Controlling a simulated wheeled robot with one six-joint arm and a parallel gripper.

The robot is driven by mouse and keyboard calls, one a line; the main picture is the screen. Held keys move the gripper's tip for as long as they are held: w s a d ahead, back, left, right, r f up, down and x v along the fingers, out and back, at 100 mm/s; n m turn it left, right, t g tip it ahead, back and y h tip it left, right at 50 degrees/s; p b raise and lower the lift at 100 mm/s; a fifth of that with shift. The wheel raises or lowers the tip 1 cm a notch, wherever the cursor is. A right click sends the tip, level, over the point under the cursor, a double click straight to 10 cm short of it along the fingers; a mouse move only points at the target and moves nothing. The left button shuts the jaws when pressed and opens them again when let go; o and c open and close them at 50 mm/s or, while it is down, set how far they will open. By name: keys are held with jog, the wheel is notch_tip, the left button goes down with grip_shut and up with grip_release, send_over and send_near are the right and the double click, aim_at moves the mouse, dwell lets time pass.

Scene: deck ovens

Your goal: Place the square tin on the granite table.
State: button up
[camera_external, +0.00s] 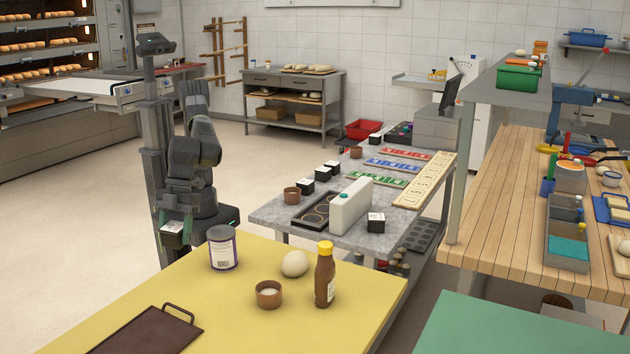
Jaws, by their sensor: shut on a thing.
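My gripper (174,236) hangs low at the left, beyond the far edge of the yellow table. It is shut on a small dark square tin (172,227) with a pale top, partly hidden by the gripper. The tin is off to the left of the granite table (268,211) and apart from it. The grey speckled granite table stands right of my arm. Similar black boxes with white tops stand on it: one at the front right (376,221) and several along its left side (305,187).
On the granite table are a white canister (350,206), a black tray (312,213), a brown cup (292,194) and coloured boards (378,178). Its near left corner is bare. The yellow table (240,305) in front holds a can (222,252), a bottle (325,275) and a bowl (268,295).

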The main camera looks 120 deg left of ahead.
jog(key=w+a+n+t+y+p, duration=0.1)
jog(key=w+a+n, duration=0.2)
jog(key=w+a, duration=0.95)
jog(key=w+a+n+t+p, duration=0.15)
jog(key=w+a+n, duration=0.25)
jog(key=w+a, duration=0.85)
jog(key=w+a+n+y+p, duration=0.2)
jog(key=a+n, duration=0.4)
jog(key=a, duration=2.8)
jog(key=s+a+n+y+p, duration=0.1)
jog(key=s+a+n, duration=0.3)
jog(key=a, duration=1.1)
jog(key=s+a+n+y+p, duration=0.2)
jog(key=s+a, duration=0.3)
jog(key=a, duration=1)
jog(key=s+a+n+y+p, duration=0.2)
jog(key=s+a+n, duration=0.4)
jog(key=s+a, duration=1.85)
jog(key=f, duration=0.7)
jog(key=w+f, duration=0.1)
jog(key=f, duration=0.2)
jog(key=shift+a+f, duration=0.1)
jog(key=shift+f, duration=0.1)
jog(key=shift+w+f+p, duration=0.1)
jog(key=shift+f+p, duration=0.5)
jog(key=shift+f, duration=1.8)
jog(key=o, duration=1.1)
